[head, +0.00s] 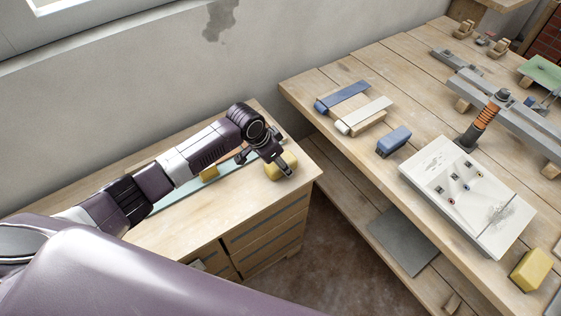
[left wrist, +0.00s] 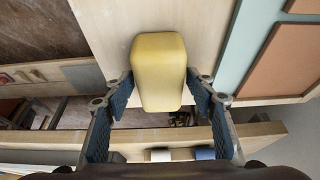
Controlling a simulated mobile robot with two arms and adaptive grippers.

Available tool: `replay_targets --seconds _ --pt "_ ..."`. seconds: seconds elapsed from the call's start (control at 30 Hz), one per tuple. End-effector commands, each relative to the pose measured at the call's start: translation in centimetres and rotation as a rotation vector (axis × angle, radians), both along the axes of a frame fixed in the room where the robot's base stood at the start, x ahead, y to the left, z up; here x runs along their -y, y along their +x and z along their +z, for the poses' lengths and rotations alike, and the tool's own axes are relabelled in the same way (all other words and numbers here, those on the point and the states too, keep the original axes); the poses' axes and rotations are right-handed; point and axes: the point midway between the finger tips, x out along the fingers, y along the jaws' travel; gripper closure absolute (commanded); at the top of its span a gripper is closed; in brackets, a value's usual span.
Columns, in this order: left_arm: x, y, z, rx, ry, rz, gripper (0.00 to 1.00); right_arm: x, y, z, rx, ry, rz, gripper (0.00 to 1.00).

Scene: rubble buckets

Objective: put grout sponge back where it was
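A yellow block that looks like the grout sponge (head: 288,163) rests on the wooden cabinet top at its right end. In the left wrist view the yellow sponge (left wrist: 159,72) lies between the fingertips. My left gripper (head: 275,163) is at the sponge in the head view and covers part of it. In the left wrist view my left gripper (left wrist: 160,90) has its fingers spread, one on each side of the sponge; I cannot tell whether the tips touch it. Another yellow block (head: 530,271) lies on the workbench at lower right. My right gripper is not in view.
The workbench (head: 335,103) stands to the right across a gap from the cabinet (head: 190,236). It carries a blue block (head: 394,140), floats (head: 343,97) and a white panel (head: 462,185). A pale green strip (head: 190,194) lies under my left arm.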

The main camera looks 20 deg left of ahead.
Motion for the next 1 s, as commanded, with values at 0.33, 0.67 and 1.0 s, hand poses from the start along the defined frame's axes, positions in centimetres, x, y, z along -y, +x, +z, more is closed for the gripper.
replay_targets --seconds 0.33,0.67,1.0 --pt "0.0 0.0 0.3 0.001 0.001 0.0 0.44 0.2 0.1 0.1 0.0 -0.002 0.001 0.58" --pt "-1.3 -1.4 5.1 0.005 0.001 -0.001 0.44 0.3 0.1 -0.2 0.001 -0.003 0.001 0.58" --pt "-2.6 -3.3 10.6 0.002 0.0 -0.001 0.44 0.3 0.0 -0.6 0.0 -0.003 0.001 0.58"
